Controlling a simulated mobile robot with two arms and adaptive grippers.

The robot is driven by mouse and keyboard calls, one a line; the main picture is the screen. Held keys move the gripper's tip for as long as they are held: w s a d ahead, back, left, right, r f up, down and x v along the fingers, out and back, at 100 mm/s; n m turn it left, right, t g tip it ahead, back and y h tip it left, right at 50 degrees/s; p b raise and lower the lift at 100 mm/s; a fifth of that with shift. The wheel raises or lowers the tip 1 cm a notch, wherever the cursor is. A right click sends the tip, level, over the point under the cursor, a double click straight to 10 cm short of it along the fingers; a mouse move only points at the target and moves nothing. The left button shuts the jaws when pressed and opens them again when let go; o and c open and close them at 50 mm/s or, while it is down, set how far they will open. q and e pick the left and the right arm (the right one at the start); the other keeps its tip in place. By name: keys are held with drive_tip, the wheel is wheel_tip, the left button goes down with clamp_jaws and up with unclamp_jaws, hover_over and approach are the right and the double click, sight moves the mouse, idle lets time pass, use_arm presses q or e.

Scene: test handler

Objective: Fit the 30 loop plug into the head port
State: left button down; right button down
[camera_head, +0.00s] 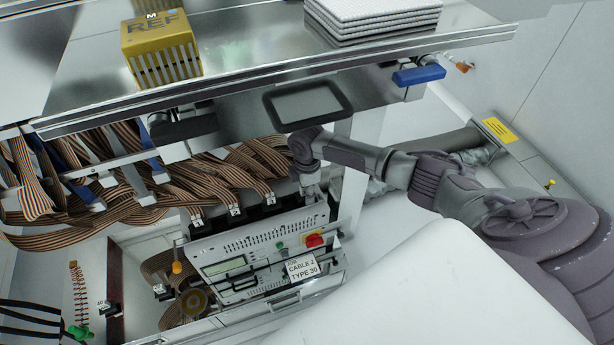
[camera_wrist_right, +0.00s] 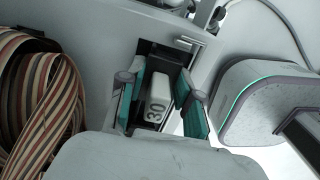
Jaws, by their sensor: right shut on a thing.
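My right gripper (camera_head: 311,192) reaches down to the right end of the grey tester box (camera_head: 262,238). In the right wrist view its teal-padded fingers (camera_wrist_right: 158,98) are shut on the pale 30 loop plug (camera_wrist_right: 157,98). The plug's far end is at a dark, slot-like housing (camera_wrist_right: 145,50), which may be the head port. I cannot tell whether the plug is inside it or only in front. In the head view the gripper hides the plug. My left gripper is not in view.
Striped ribbon cables (camera_head: 130,180) end in numbered plugs along the box's top; one ribbon (camera_wrist_right: 40,100) is close left of the gripper. A metal shelf (camera_head: 240,65) with a yellow REF block (camera_head: 160,50) overhangs. A label (camera_head: 301,268) reads CABLE 2 TYPE 30.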

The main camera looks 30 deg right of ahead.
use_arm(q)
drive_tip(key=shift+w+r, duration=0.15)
use_arm(e)
drive_tip(key=c, duration=0.7)
unclamp_jaws()
wheel_tip(320, 180, up, 12)
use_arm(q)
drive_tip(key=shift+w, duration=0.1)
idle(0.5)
